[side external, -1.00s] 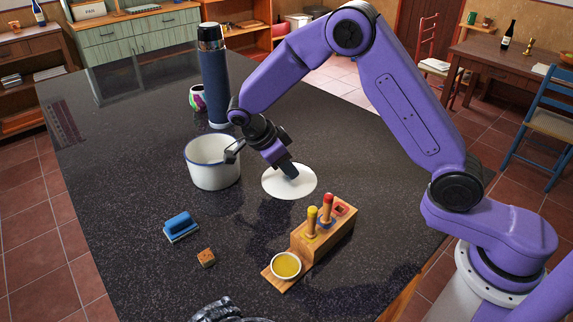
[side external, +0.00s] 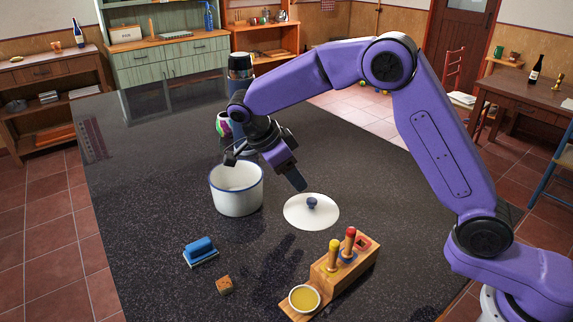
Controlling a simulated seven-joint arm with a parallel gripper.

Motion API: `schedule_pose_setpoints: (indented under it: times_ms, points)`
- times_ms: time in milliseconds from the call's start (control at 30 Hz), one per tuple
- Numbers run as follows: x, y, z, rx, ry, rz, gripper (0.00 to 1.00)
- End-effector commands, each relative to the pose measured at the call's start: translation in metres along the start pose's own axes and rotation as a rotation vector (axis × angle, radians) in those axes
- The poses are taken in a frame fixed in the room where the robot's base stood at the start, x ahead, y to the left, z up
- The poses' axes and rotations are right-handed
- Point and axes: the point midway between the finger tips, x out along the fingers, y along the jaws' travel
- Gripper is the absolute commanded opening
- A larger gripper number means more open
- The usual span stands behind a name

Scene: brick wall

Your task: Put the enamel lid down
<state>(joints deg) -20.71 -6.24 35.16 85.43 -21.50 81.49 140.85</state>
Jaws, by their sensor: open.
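The white enamel lid (side external: 298,216) lies flat on the dark speckled table, its dark blue knob (side external: 312,203) facing up. It sits to the right of the white enamel pot (side external: 236,195), apart from it. The pot has a blue rim and stands uncovered. My gripper (side external: 267,170) is open and empty. It is above the table, up and to the left of the lid, with one finger over the pot's rim area and the other near the lid's upper left side. It appears clear of the knob.
A wooden block with red and yellow pegs (side external: 342,268) and a small yellow-filled dish (side external: 304,298) stand in front of the lid. A blue brush (side external: 200,252) and a small cork-coloured cube (side external: 224,284) lie front left. A blue flask (side external: 240,75) stands behind my gripper.

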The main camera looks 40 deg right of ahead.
Motion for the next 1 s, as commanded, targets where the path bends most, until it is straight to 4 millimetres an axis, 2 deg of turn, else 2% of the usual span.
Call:
schedule_pose_setpoints:
  times_ms: [33, 200, 600, 767, 1000]
  points:
    - [-0.009, 0.000, 0.000, 0.001, -0.003, -0.002, 0.53]
    - [-0.026, 0.000, 0.000, 0.000, -0.001, 0.000, 0.53]
    - [-0.034, 0.003, -0.002, -0.048, -0.009, -0.003, 0.53]
    - [-0.037, 0.020, -0.007, -0.290, -0.052, -0.034, 0.53]
    - [-0.034, 0.064, -0.026, -0.835, -0.130, -0.123, 0.53]
